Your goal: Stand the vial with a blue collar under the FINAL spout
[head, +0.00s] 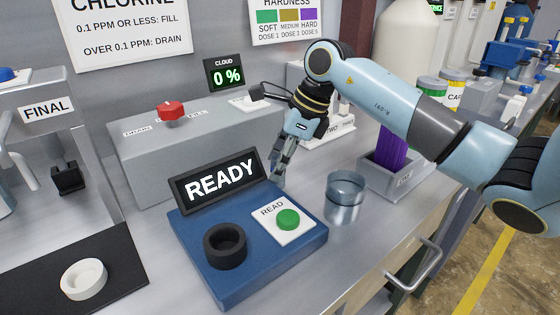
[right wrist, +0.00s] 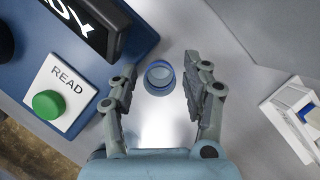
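In the right wrist view a small clear vial with a blue collar (right wrist: 159,77), seen from above, stands on the bench. My right gripper (right wrist: 160,80) is open, with one finger on each side of the vial and a gap on both sides. In the head view my right gripper (head: 280,168) is low behind the right end of the READY display; the vial cannot be made out there. The FINAL sign (head: 47,109) is at the left on a grey unit. Below it a white ring-shaped holder (head: 83,279) sits on a black mat (head: 40,268). My left gripper is not in view.
A blue reader (head: 190,268) with a READY display (head: 215,184), black round socket (head: 225,246) and green button (head: 288,219) stands mid-bench. A clear glass vessel (head: 345,187) is right of it. A grey box with a red knob (head: 171,111) is behind.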

